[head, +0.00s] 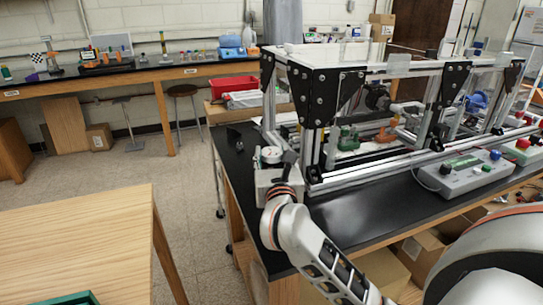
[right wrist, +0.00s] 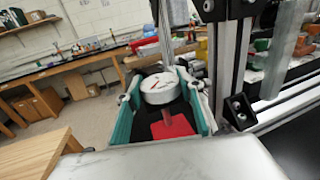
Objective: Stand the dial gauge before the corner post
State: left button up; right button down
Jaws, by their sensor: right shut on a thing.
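The dial gauge (right wrist: 159,88) has a round white face with a red hand and a grey rim. It sits between the two teal-lined fingers of my right gripper (right wrist: 161,78), which is shut on it. In the head view the gauge (head: 271,154) is at the left end of the black bench, left of the corner post (head: 307,148). The corner post (right wrist: 224,75) stands just right of the gripper in the right wrist view. Whether the gauge's underside touches the bench is hidden. My left gripper is not in view.
The extrusion frame (head: 400,68) fills the bench right of the gauge, with a black bracket (right wrist: 238,110) at the post's foot. A red patch or part (right wrist: 172,127) shows below the gauge. A grey control box (head: 463,172) stands on the right. The black bench top (head: 370,212) is clear in front.

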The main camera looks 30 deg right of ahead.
jog(key=c, duration=1.3)
grip_release()
jog(key=shift+r, duration=0.15)
jog(key=shift+s+a, duration=0.2)
jog(key=shift+s, duration=0.05)
jog(key=v, duration=1.1)
jog(key=shift+s+a, duration=0.1)
jog(key=shift+s, duration=0.1)
